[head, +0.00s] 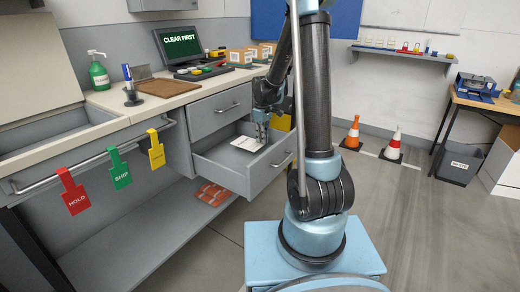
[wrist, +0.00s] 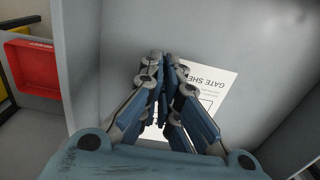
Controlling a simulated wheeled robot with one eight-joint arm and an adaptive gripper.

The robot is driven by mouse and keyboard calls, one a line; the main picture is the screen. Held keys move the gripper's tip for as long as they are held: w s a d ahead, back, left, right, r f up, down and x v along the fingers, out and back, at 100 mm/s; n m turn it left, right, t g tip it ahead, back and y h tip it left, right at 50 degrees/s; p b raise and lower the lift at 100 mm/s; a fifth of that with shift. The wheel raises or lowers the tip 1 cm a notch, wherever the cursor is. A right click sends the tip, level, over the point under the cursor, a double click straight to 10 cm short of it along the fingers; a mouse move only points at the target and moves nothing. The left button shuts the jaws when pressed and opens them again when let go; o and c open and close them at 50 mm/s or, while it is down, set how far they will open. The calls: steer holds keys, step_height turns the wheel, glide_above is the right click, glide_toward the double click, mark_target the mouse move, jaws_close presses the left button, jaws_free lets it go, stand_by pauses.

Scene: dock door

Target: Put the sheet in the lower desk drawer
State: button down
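The lower desk drawer (head: 215,167) is pulled open below the shut upper drawer (head: 220,110). The white sheet (head: 247,144) lies inside on the drawer floor. My gripper (head: 262,139) points down into the drawer, over or beside the sheet's right side. In the wrist view my gripper's fingertips (wrist: 163,57) are drawn together, and no paper shows between them. Whether the tips touch the drawer floor cannot be told.
The worktop holds a monitor (head: 180,45) reading "CLEAR FIRST", a brown board (head: 168,87) and a green bottle (head: 98,73). Red, green and yellow tags hang from the front rail (head: 95,158). Traffic cones (head: 392,148) and a bin (head: 459,163) stand right. Open floor lies between.

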mark_target(262, 152)
steer(key=shift+d+f, duration=0.1)
steer(key=shift+f, duration=2.25)
steer(key=c, duration=1.8)
jaws_free()
